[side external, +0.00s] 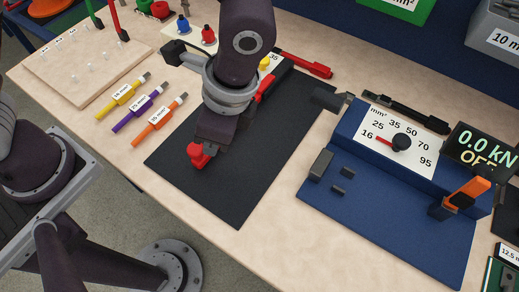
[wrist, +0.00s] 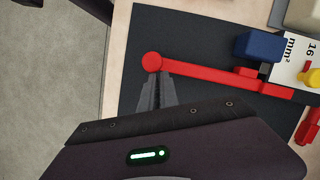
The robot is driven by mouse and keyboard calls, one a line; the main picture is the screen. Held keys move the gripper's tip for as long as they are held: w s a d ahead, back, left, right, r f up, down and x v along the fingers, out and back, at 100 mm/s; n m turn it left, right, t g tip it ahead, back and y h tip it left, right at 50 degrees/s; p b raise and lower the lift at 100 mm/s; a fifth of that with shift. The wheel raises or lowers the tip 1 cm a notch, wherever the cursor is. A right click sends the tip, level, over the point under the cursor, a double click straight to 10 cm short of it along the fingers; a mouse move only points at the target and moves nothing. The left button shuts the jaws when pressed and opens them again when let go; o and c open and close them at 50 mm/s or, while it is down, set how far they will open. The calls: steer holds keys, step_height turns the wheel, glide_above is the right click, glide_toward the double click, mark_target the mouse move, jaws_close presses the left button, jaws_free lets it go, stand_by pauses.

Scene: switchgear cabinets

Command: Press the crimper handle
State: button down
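The crimper lies on a black mat (side external: 235,205). Its long red handle (wrist: 205,72) runs level across the wrist view to a round red knob (wrist: 152,62) at its left end. The crimper's blue block (wrist: 258,46) and white mm² plate (wrist: 293,55) are at the right of that view. My gripper (wrist: 153,78) has its fingers together, with the tips at the knob's near edge; I cannot tell whether they touch. In the side view the red knob (side external: 199,157) shows just below my gripper (side external: 208,142), and my wrist hides much of the crimper.
A blue press unit (side external: 385,205) with a dial, an orange lever (side external: 468,193) and a display (side external: 483,150) reading 0.0 kN OFF stands at right. Yellow, purple and orange cables (side external: 148,110) lie left of the mat. A red marker (side external: 306,65) lies behind. The mat's front is clear.

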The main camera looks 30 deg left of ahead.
steer(key=shift+s+a, duration=0.2)
steer(key=shift+a, duration=0.35)
steer(key=d+v, duration=0.1)
steer(key=v, duration=0.9)
steer(key=shift+w, duration=0.3)
steer(key=a+r+n+t+h, duration=0.2)
steer(key=a+r+n, duration=0.4)
steer(key=a, duration=0.4)
steer(key=s+a+r+n+t+h, duration=0.1)
steer(key=s+a+n+t, duration=0.4)
steer(key=a, duration=0.5)
steer(key=s+n, duration=0.2)
steer(key=s, duration=0.1)
